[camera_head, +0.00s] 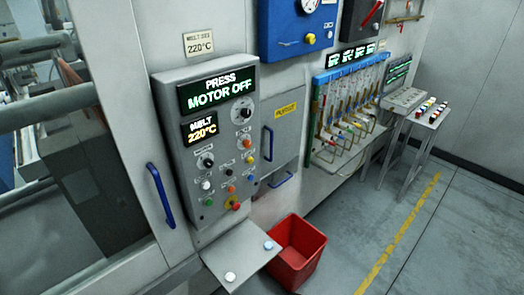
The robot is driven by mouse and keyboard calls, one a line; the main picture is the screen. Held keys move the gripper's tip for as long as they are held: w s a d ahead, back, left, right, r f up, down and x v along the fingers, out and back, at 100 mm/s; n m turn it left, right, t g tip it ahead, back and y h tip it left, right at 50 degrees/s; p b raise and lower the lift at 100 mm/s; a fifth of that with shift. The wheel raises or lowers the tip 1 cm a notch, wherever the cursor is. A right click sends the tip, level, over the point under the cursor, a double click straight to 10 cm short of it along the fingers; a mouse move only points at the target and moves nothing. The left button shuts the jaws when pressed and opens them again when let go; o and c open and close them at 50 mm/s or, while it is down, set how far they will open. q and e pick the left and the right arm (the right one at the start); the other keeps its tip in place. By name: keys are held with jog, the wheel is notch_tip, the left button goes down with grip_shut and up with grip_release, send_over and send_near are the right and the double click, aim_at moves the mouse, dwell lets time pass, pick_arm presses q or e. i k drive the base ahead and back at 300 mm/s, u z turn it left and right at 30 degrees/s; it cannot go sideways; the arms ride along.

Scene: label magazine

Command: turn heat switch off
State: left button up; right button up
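A grey control panel (213,143) is mounted on the machine wall, left of centre. Its upper display (217,90) reads "PRESS MOTOR OFF". A smaller display (200,128) reads "MELT 220°C". The panel carries a large round dial (242,113), a black rotary knob (205,161) and several coloured buttons or switches. The small labels beside these controls are too blurred to read, so I cannot tell which one is the heat switch or how it is set. Neither of my grippers is in view.
A grey shelf (238,260) with two pale round buttons juts out below the panel. A red bin (298,254) stands on the floor beside it. A blue handle (160,195) sticks out left of the panel.

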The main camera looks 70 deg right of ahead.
aim_at(247, 143)
jog(key=k, duration=0.55)
jog(key=z, duration=0.95)
jog(key=i, duration=0.5)
